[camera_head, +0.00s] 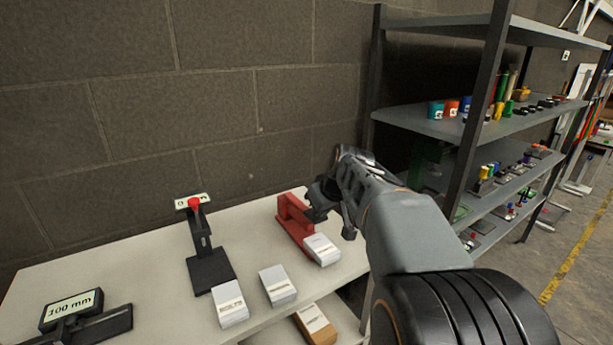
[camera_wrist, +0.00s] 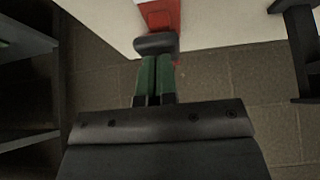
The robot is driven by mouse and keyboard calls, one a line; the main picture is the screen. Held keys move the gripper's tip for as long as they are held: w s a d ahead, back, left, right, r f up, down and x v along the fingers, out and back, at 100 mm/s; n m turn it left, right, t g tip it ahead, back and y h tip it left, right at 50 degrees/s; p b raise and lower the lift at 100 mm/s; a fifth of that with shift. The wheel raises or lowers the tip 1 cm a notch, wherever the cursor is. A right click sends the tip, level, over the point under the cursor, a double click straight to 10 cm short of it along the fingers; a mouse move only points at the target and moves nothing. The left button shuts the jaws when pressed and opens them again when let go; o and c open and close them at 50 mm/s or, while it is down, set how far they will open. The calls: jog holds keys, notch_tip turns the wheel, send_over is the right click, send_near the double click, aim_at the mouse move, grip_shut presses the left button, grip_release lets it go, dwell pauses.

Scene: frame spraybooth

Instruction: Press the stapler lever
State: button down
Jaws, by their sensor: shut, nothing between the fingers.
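The red stapler (camera_head: 292,222) stands on the pale table, with a white stack of cards or paper (camera_head: 322,249) at its front. Part of its red body (camera_wrist: 160,15) shows at the top of the wrist view. A dark rounded lever pad (camera_wrist: 156,44) sticks out from it toward my gripper. My gripper (camera_head: 318,198) is shut and empty, beside the upper right of the stapler. In the wrist view its green fingers (camera_wrist: 156,62) lie together, with their tips at the pad. I cannot tell whether they touch it. My gripper hides part of the stapler in the head view.
A black stand with a red top (camera_head: 196,215) is left of the stapler. More white stacks (camera_head: 278,285) lie in front, and a 100 mm gauge (camera_head: 72,306) is at the left. A brick wall stands behind; a loaded shelf (camera_head: 430,122) rises at the right.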

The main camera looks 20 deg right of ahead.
jog(key=shift+s+f, duration=0.2)
jog(key=shift+f, duration=0.5)
jog(key=shift+r, duration=0.1)
notch_tip(320, 180, up, 6)
jog(key=p, duration=0.3)
jog(key=shift+w+p, duration=0.15)
jog(key=shift+p, duration=0.15)
jog(key=s+v, duration=0.1)
jog(key=v, duration=0.8)
jog(key=shift+f+b, duration=0.3)
